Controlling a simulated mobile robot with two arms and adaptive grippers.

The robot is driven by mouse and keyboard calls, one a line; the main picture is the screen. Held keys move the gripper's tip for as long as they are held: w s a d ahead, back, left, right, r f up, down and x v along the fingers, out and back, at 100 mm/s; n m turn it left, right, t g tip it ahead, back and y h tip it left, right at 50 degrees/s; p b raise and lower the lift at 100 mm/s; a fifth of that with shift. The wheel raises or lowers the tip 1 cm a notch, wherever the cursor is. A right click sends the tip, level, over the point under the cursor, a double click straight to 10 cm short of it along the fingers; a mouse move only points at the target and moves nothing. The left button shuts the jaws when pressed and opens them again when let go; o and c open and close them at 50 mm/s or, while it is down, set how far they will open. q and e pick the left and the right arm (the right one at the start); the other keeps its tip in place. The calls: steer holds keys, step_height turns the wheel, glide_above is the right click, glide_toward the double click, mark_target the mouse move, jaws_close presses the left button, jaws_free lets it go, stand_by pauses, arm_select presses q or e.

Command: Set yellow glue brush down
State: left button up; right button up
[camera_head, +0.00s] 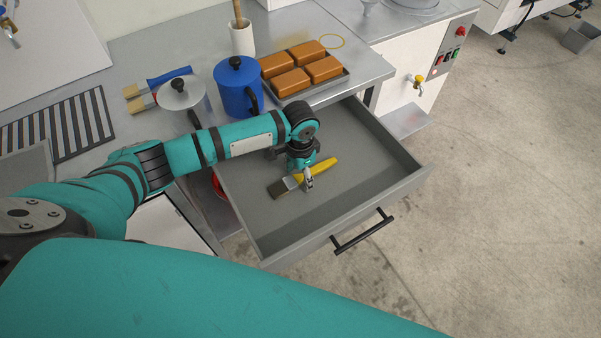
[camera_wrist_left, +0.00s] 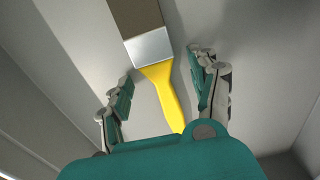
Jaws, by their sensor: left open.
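The yellow glue brush (camera_head: 322,167) lies on the floor of the open grey drawer (camera_head: 285,232), its bristles toward the left. It also shows in the left wrist view (camera_wrist_left: 160,82), with a yellow handle, a metal ferrule and dark bristles. My left gripper (camera_head: 307,185) is inside the drawer, right over the brush. In the left wrist view the two fingers (camera_wrist_left: 160,76) are spread apart, one on each side of the brush, with gaps between. The end of the handle is hidden behind my gripper. My right gripper is not in view.
On the worktop stand a blue pot (camera_head: 237,88), a tray with brown blocks (camera_head: 318,84), a pot with a silver lid (camera_head: 182,92) and brushes with blue and tan handles (camera_head: 140,104). The drawer has raised walls and a black handle (camera_head: 362,232). The drawer's front right floor is clear.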

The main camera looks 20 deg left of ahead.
mark_target(300, 177)
arm_select(q)
step_height(300, 177, up, 12)
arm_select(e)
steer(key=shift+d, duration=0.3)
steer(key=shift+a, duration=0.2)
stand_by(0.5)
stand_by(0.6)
